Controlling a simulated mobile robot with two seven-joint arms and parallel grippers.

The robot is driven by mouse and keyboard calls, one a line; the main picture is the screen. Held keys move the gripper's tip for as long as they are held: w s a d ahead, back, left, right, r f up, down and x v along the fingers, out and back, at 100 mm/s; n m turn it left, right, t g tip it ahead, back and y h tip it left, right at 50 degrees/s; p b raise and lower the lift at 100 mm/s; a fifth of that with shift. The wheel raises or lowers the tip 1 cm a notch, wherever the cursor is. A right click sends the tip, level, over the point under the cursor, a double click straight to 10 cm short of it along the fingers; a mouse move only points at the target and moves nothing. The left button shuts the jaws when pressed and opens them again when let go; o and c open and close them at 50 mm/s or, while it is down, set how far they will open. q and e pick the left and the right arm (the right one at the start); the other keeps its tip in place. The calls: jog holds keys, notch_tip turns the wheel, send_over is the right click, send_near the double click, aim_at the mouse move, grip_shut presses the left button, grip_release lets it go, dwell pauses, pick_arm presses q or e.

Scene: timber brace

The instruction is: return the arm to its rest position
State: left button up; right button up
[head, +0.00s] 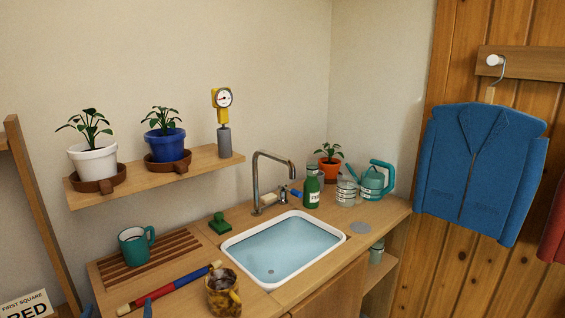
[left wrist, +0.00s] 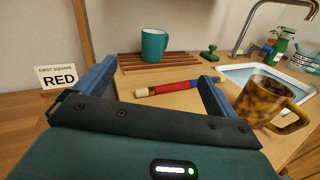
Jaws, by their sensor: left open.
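My left gripper (left wrist: 158,72) is open, with its two blue fingers spread and nothing between them in the left wrist view. In the head view only the tips of the left gripper (head: 118,308) show, at the bottom left edge, at the near side of the counter. A red and blue rod with pale ends (left wrist: 166,88) lies beyond the fingers, apart from them; it also shows in the head view (head: 172,289). My right gripper is in neither view.
A mottled brown mug (left wrist: 264,101) stands right of the gripper. A teal mug (head: 135,246) sits on a slatted wooden rack (head: 178,244). A white sink basin (head: 228,247) holds water. A shelf (head: 205,160) with plants hangs above. A "RED" sign (left wrist: 58,77) stands left.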

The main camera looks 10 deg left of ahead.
pick_arm(q)
jog(key=s+d+f+m+t+h+p, duration=0.1)
jog(key=s+d+m+h+p, duration=0.15)
jog(key=d+m+h, duration=1.15)
jog(key=s+d+f+m+g+y+p, duration=0.1)
jog(key=s+d+f+m+g, duration=0.2)
jog(key=m, duration=1.1)
jog(key=s+d+f+m+g+y+p, duration=0.1)
jog(key=s+d+f+m, duration=0.5)
jog(key=m, duration=0.9)
jog(key=s+d+g+p, duration=0.1)
jog(key=d+g, duration=0.1)
jog(key=shift+s+d+f+g, duration=0.15)
jog(key=shift+s+d+g, duration=0.15)
jog(key=shift+s+d, duration=0.1)
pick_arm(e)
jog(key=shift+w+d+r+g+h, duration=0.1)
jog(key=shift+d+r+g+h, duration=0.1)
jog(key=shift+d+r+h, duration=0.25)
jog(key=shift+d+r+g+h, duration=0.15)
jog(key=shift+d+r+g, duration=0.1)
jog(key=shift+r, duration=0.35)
